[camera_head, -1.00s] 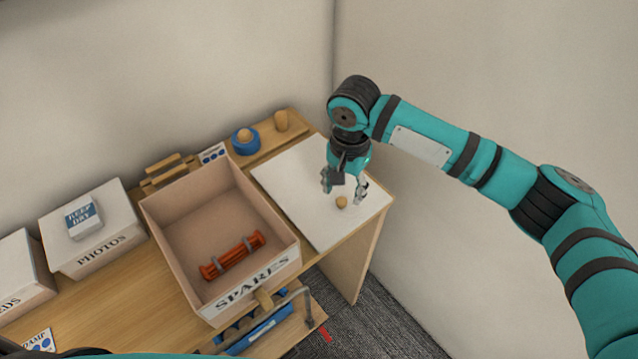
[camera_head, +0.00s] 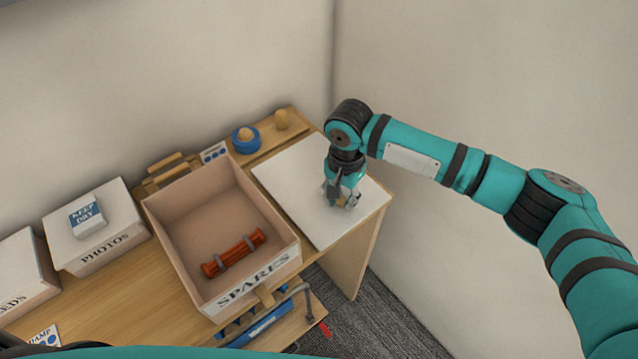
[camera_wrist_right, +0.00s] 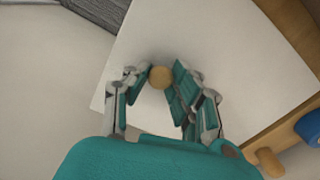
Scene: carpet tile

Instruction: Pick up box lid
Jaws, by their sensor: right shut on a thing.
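The box lid (camera_head: 293,190) is a flat white panel lying on the right end of the wooden bench, beside the open SPARES box (camera_head: 212,292). A round wooden knob (camera_wrist_right: 161,77) stands on the lid and shows between the fingers in the right wrist view. My right gripper (camera_head: 340,203) is down at the lid and shut on the knob; it also shows in the right wrist view (camera_wrist_right: 160,84). In the head view the fingers mostly hide the knob. My left gripper is not in view.
The SPARES box holds an orange-red bundle (camera_head: 234,254) with grey bands. A lidded PHOTOS box (camera_head: 95,230) with a KEEP DRY pack (camera_head: 87,217) stands left. A blue ring (camera_head: 245,140) and a wooden peg (camera_head: 282,120) are at the back. Walls stand behind and right.

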